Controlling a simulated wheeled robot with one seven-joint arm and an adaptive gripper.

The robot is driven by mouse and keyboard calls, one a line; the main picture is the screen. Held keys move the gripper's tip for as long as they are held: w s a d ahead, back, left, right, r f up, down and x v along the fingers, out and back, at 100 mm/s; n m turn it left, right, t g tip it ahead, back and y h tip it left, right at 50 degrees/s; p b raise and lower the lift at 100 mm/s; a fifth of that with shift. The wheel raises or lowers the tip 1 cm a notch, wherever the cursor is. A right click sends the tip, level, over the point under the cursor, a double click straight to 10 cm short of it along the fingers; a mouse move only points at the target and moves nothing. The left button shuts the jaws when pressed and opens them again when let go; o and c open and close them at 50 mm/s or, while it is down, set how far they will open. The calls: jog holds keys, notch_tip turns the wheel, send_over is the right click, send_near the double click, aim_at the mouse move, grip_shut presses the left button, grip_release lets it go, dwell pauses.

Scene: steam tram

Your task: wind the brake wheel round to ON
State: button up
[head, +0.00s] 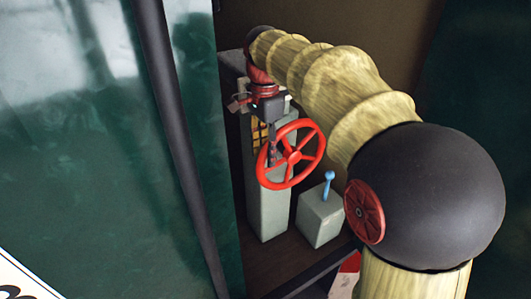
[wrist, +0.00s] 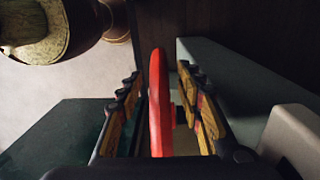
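The red brake wheel (head: 318,146) is a spoked ring on the front of a pale grey-green post (head: 268,205) in the head view. My gripper (head: 272,156) is at the wheel's left side, pointing down. In the wrist view the wheel's red rim (wrist: 156,125) stands edge-on between the two fingers of my gripper (wrist: 160,85). The fingers are apart, with a gap on both sides of the rim. No ON mark can be made out in either view.
A low grey box (head: 320,218) with a blue lever (head: 328,184) stands right of the post, close to the wheel. A dark pole (head: 180,140) and a green panel (head: 100,160) are at the left. A red-and-white thing (head: 348,265) is low at the front.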

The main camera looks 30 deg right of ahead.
jog(key=shift+f, duration=0.45)
grip_shut()
dwell(0.3)
dwell(0.4)
